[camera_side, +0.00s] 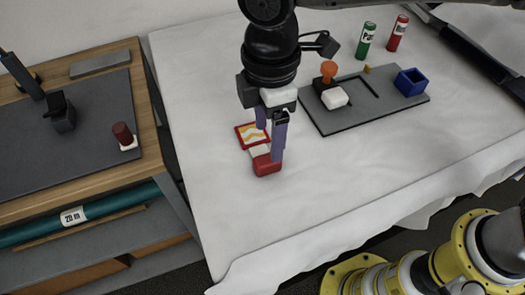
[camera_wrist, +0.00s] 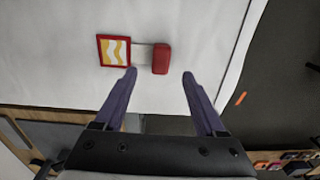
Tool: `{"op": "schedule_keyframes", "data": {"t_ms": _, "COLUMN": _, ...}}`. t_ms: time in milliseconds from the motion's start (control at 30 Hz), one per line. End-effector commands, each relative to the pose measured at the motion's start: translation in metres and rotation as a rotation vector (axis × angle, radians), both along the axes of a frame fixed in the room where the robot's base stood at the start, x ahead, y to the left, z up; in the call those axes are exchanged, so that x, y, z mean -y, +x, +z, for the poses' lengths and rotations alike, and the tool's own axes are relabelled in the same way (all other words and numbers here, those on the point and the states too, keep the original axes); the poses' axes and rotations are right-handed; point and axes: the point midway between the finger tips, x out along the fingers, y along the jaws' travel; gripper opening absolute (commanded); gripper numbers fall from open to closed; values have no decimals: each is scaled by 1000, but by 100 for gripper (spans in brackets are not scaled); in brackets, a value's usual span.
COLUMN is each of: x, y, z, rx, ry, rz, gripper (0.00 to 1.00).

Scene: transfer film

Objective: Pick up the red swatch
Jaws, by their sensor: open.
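A flat red-bordered square with yellow and white waves (camera_side: 252,135) lies on the white cloth, and it also shows in the wrist view (camera_wrist: 115,50). A plain red block (camera_side: 266,165) lies beside it, with a pale piece (camera_side: 260,150) between the two. The wrist view shows the block (camera_wrist: 161,59) at the right end of this row. I cannot tell which red part is the swatch. My gripper (camera_side: 269,144) is open and empty above the row, pointing down. In the wrist view its fingertips (camera_wrist: 160,73) are on either side of the block's line, apart from it.
A dark grey board (camera_side: 350,118) behind holds an orange-knobbed tool (camera_side: 328,70), a white block (camera_side: 334,98) and a blue open box (camera_side: 410,82). Green (camera_side: 366,40) and red (camera_side: 397,33) cylinders stand beyond. A wooden bench (camera_side: 150,120) is at left. The cloth in front is clear.

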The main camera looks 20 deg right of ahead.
Motion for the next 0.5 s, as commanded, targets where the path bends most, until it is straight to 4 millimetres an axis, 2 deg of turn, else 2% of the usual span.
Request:
{"op": "schedule_keyframes", "data": {"t_ms": 267, "x": 0, "y": -1, "z": -21, "rx": -1, "ry": -1, "rz": -1, "gripper": 72}}
{"op": "schedule_keyframes", "data": {"t_ms": 500, "x": -2, "y": -2, "z": -55, "rx": -2, "ry": -2, "rz": -1, "gripper": 72}}
